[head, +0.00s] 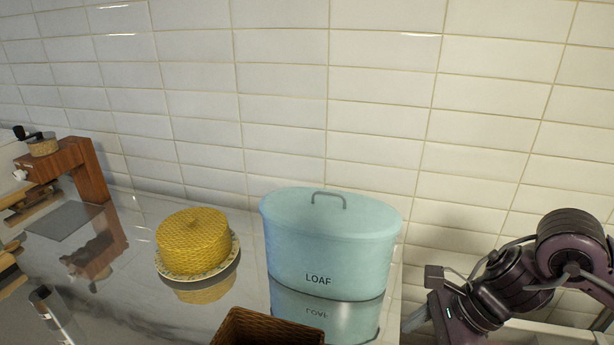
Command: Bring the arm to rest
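My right arm comes in from the right edge, dark purple and bent. Its gripper (416,321) points down and left at the counter's right end, to the right of the bread bin. The grey fingertips show small and edge-on, so I cannot tell whether they are open or shut. I see nothing held in them.
A pale blue bin marked LOAF (330,240) stands on the glossy counter (140,290). A yellow woven-patterned round (192,237) sits on a plate left of it. A brown wicker basket (266,328) is in front. A wooden stand (75,165) is far left.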

